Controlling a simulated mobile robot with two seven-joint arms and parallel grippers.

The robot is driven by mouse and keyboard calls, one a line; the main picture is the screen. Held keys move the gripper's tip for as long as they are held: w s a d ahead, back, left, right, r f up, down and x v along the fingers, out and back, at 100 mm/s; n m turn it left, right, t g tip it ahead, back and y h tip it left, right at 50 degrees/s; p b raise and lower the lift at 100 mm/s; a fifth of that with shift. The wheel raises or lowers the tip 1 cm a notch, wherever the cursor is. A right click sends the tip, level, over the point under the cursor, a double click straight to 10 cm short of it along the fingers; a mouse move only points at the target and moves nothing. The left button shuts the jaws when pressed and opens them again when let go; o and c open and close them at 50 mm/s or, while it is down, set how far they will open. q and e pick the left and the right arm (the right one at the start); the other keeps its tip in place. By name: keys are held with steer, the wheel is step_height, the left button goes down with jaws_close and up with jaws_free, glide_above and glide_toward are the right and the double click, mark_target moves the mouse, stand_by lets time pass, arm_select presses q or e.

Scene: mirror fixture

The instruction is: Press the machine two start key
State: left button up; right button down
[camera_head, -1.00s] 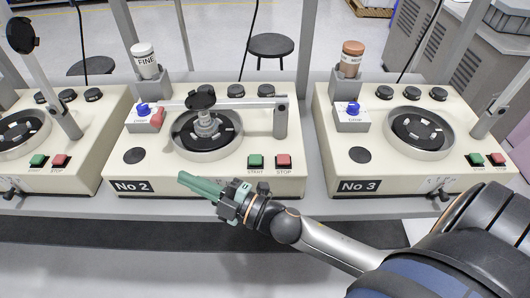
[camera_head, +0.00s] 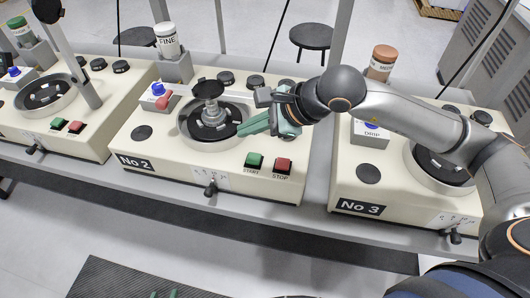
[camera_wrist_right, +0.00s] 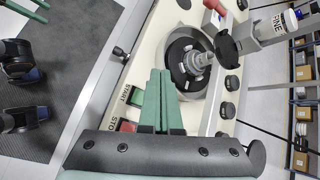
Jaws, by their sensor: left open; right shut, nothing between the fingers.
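Machine two, labelled No 2 (camera_head: 136,162), stands in the middle of the head view. Its green start key (camera_head: 253,160) is on the front right of its top, just left of the red stop key (camera_head: 283,166). Both keys also show in the right wrist view, the start key (camera_wrist_right: 136,95) left of the fingers. My right gripper (camera_head: 240,130) is shut and empty, above the machine between its round dish and the keys. It appears apart from the start key, farther back. My left gripper (camera_head: 163,294) barely shows at the bottom edge; its open fingers show in the wrist view (camera_wrist_right: 22,10).
Machine two's dish (camera_head: 213,125) holds a metal specimen holder (camera_head: 209,110), close to my right fingertips. A small knob (camera_head: 210,189) sticks out of the front panel. Machine No 3 (camera_head: 360,207) stands to the right, partly behind my right arm.

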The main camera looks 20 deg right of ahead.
mark_target(258, 159)
steer(key=shift+w+d+r+t+h, duration=0.2)
steer(key=shift+w+d+h, duration=0.1)
steer(key=shift+d, duration=0.3)
steer(key=shift+w+d+r+t+h, duration=0.15)
steer(key=shift+w+d+t+h, duration=0.1)
steer(key=shift+d, duration=0.35)
step_height(258, 159, down, 8)
steer(key=b, duration=0.5)
steer(key=shift+f+b, duration=0.15)
steer(key=shift+b, duration=0.2)
steer(key=shift+f+b, duration=0.3)
steer(key=shift+b, duration=0.1)
steer(key=shift+r, duration=0.1)
stand_by(0.6)
steer(key=shift+f+b, duration=0.45)
steer(key=shift+b, duration=0.25)
